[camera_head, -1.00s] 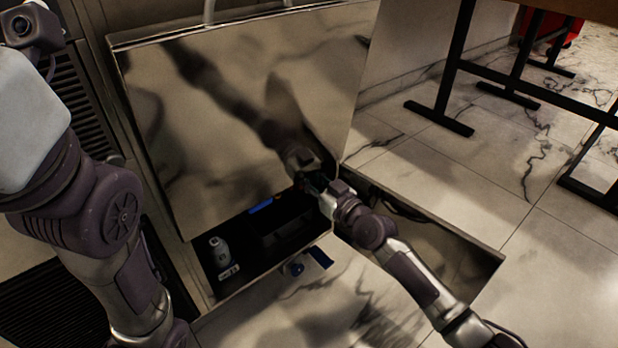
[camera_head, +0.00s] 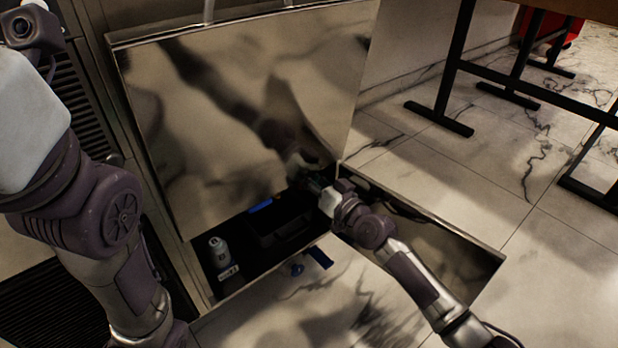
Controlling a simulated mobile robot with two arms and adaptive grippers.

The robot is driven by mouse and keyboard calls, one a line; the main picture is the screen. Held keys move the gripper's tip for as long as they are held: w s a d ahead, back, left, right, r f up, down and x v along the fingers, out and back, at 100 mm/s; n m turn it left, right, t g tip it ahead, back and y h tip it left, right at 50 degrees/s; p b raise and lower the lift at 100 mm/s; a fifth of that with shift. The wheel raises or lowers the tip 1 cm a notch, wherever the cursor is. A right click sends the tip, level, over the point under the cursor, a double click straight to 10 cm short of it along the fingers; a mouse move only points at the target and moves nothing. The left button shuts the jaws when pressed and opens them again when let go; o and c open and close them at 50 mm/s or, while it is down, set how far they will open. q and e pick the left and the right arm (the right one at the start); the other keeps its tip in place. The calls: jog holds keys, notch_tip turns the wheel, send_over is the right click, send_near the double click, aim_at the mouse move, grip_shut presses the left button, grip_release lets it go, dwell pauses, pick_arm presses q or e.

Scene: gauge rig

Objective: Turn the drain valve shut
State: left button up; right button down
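I cannot clearly make out the drain valve in the head view; it may be hidden in the dark opening or behind my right gripper. My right gripper (camera_head: 315,184) is at the right end of the dark opening (camera_head: 240,235) below the shiny metal panel (camera_head: 240,100). Its fingers are small and dark there, so I cannot tell whether they are open or hold anything. A pale shape in the panel above them looks like the gripper's reflection. My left arm crosses the left side, and its gripper is out of view.
A white bottle-like item (camera_head: 219,251) and a blue strip (camera_head: 261,205) show in the dark opening. Small blue pieces (camera_head: 320,257) lie just in front. A shiny open panel (camera_head: 440,245) is on the right. A black-legged table (camera_head: 455,70) stands beyond; tiled floor between is clear.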

jog(key=shift+f+m, duration=0.1)
jog(key=shift+m, duration=0.9)
jog(key=c, duration=1.1)
grip_release()
jog(key=shift+s+d, duration=0.1)
jog(key=v, duration=1.2)
